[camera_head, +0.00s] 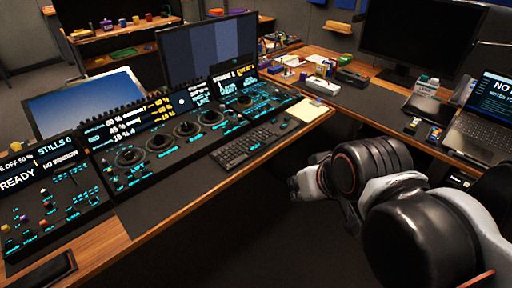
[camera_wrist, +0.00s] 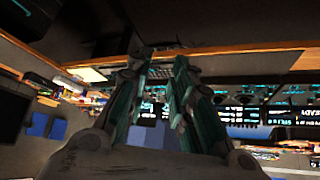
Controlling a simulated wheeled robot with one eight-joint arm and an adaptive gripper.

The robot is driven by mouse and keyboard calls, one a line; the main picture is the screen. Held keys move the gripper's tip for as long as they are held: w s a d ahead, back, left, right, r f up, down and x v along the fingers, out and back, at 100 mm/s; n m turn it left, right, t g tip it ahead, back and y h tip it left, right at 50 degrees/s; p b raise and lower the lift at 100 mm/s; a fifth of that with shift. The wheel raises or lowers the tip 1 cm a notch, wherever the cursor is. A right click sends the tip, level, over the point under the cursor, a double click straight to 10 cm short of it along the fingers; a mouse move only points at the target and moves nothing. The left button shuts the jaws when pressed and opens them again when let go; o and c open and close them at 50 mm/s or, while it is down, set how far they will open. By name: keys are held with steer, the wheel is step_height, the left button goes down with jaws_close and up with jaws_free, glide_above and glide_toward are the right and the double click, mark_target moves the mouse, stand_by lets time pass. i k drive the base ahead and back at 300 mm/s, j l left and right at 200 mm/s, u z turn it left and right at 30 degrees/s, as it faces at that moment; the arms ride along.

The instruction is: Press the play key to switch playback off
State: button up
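The control panel (camera_head: 178,142) stands on the wooden desk, with several round black trackball-like parts and cyan-lit keys and labels. I cannot make out which key is play; the lettering is too small. The lit panel also shows in the wrist view (camera_wrist: 240,112), which is turned upside down. My gripper (camera_head: 299,184) is in front of the desk, right of the keyboard and apart from the panel. In the wrist view its two fingers (camera_wrist: 160,72) stand apart with an empty gap between them. In the head view its fingers are small and hard to tell apart.
A black keyboard (camera_head: 243,147) and a notepad (camera_head: 306,110) lie at the desk's front edge. A second panel (camera_head: 45,205) is at the left. Monitors stand behind. A side desk at right holds a laptop (camera_head: 482,130). Floor in front of the desk is clear.

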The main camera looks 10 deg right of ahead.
mark_target(256, 147)
steer(key=i+j, duration=0.15)
steer(key=j, duration=0.2)
steer(key=i+j, duration=0.1)
steer(key=j, duration=0.25)
steer(key=i+j, duration=0.15)
steer(key=j, duration=0.25)
steer(key=i+j, duration=0.15)
steer(key=j, duration=0.2)
steer(key=z, duration=1.65)
steer(key=k+l+z, duration=0.1)
steer(key=i+z, duration=0.1)
